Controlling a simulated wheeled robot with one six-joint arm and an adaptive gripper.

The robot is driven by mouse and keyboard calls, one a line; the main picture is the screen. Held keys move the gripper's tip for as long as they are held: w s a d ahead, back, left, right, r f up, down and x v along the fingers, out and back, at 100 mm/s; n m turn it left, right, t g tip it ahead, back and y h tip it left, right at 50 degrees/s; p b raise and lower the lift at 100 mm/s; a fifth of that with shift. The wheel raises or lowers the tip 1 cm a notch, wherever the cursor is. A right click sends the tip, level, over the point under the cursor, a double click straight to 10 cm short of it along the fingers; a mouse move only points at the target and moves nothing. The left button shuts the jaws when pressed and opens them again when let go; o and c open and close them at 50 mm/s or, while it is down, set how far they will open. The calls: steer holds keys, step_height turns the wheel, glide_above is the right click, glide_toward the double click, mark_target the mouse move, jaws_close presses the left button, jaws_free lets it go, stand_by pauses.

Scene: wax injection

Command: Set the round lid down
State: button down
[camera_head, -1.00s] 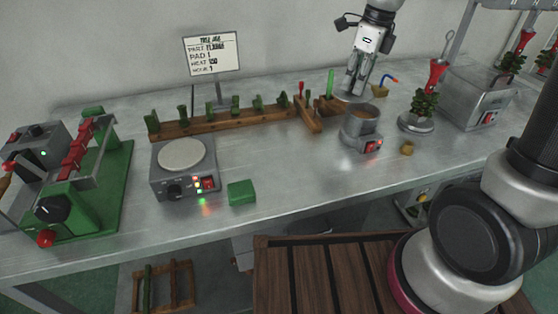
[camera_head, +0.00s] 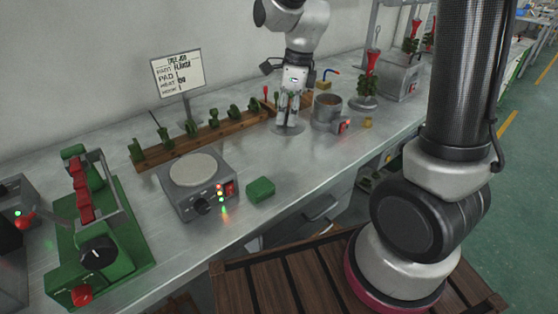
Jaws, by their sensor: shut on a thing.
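The round lid (camera_head: 288,131) is a thin grey disc, low over the metal bench, left of the wax pot. I cannot tell whether it touches the bench. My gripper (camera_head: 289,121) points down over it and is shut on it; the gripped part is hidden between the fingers. The wax pot (camera_head: 326,115) is a metal cylinder with its top open and brownish wax inside. Its small control box with a red switch (camera_head: 343,125) faces front.
A wooden rack (camera_head: 215,133) with green pieces stands behind and left of the gripper. A hotplate (camera_head: 194,180), a green block (camera_head: 261,189) and a green clamp machine (camera_head: 95,230) are further left. A red-topped wax tree (camera_head: 370,80) stands right. Bench in front of the lid is clear.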

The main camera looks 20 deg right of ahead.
steer(key=shift+w+a+f, duration=0.1)
steer(key=shift+a, duration=0.05)
step_height(320, 180, down, 10)
steer(key=shift+r, duration=0.1)
stand_by(0.4)
steer(key=c, duration=1.3)
jaws_free()
